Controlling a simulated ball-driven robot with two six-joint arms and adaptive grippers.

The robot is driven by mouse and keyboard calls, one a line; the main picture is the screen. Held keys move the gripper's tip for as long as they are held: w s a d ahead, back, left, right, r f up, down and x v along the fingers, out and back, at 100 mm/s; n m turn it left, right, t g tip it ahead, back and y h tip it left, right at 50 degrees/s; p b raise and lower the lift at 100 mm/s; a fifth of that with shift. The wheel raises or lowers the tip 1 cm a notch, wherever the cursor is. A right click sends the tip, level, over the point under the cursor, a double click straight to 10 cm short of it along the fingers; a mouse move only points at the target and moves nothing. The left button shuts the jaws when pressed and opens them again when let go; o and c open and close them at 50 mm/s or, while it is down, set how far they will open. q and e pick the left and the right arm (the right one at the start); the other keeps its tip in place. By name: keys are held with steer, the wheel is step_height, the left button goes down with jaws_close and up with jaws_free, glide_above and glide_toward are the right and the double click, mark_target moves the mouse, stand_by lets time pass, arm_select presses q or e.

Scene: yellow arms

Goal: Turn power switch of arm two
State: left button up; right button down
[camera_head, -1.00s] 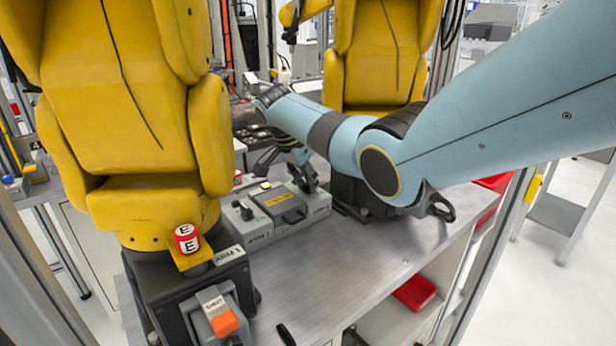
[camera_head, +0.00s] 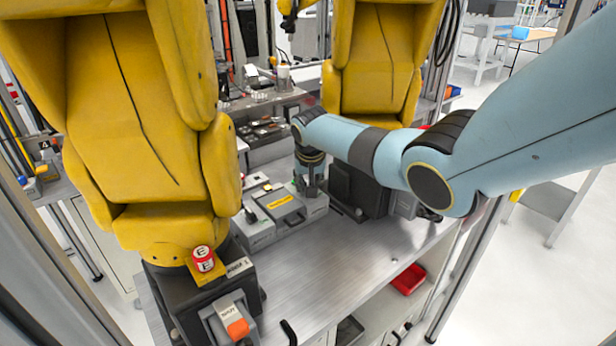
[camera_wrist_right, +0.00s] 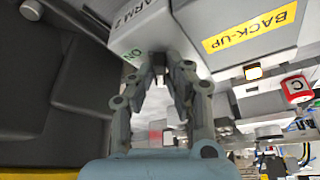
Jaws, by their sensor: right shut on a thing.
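A grey control box (camera_head: 262,238) with a yellow label stands on the metal table between the two yellow arms. My right gripper (camera_head: 309,193) reaches down to the right end of this box. In the right wrist view the gripper's (camera_wrist_right: 157,68) fingertips are closed together at the box face marked ARM 2 (camera_wrist_right: 135,25), beside a green ON mark (camera_wrist_right: 131,54). They are shut on the arm two power switch, which the fingers mostly hide. My left gripper is not in view.
One yellow arm (camera_head: 165,110) stands close on the left, with a red E button (camera_head: 203,259) and an orange switch (camera_head: 238,328) on its base. Another yellow arm (camera_head: 375,70) stands behind. The metal table (camera_head: 330,270) is clear in front; a red bin (camera_head: 409,279) sits below.

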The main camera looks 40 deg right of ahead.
steer(key=n+y, duration=0.1)
steer(key=n, duration=0.2)
steer(key=shift+d+t, duration=0.1)
steer(key=shift+t, duration=0.3)
steer(key=shift+n+y, duration=0.6)
steer(key=shift+n, duration=1.1)
steer(key=c, duration=1.3)
jaws_free()
steer(key=shift+c, duration=0.2)
steer(key=shift+s+r, duration=0.1)
steer(key=v, duration=1.1)
steer(key=shift+s+r, duration=0.3)
